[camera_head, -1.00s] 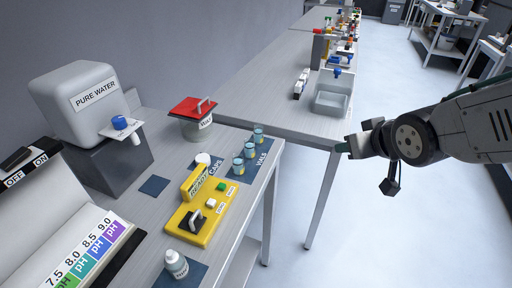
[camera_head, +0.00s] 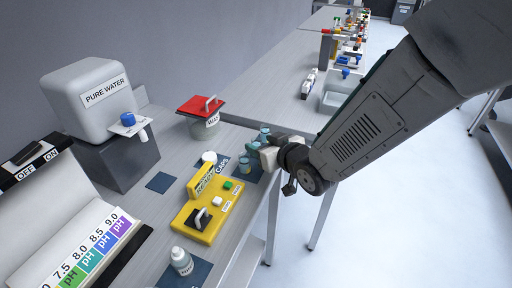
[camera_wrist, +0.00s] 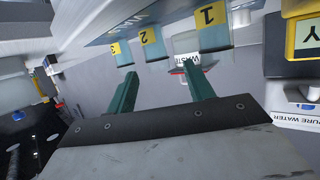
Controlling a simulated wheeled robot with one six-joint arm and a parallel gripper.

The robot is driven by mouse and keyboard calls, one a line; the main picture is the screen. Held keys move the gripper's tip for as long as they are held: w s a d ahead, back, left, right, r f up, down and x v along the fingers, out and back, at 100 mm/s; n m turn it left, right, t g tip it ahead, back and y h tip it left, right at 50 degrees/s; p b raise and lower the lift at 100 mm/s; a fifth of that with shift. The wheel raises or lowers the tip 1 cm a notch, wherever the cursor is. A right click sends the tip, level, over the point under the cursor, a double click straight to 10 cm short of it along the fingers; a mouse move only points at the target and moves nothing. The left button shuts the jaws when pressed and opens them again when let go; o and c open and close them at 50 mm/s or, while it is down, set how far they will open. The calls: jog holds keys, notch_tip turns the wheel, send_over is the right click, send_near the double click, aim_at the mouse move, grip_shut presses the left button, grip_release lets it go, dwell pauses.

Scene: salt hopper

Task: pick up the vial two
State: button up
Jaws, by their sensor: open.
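Vial two (camera_wrist: 152,42) is a clear blue-tinted vial with a yellow label marked 2. In the wrist view it stands beyond my open gripper (camera_wrist: 160,70), between the lines of its two green fingers, with nothing held. Vial one (camera_wrist: 213,36), labelled 1, is to its right, and vial three (camera_wrist: 122,52), labelled 3, to its left. In the head view my gripper (camera_head: 262,156) is at the row of vials on the blue mat and partly hides the middle one. Whether a finger touches a vial cannot be told.
A yellow READY panel (camera_head: 207,218) with buttons lies in front of the vials. The red-lidded waste pot (camera_head: 203,125) stands behind left, and the pure water tank (camera_head: 85,100) farther left. The table's right edge is close under my arm.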

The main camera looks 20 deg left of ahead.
jog(key=shift+w+a+f, duration=0.2)
jog(key=shift+w+a, duration=0.2)
jog(key=shift+a, duration=0.1)
jog(key=c, duration=1.1)
jog(key=shift+r, duration=0.15)
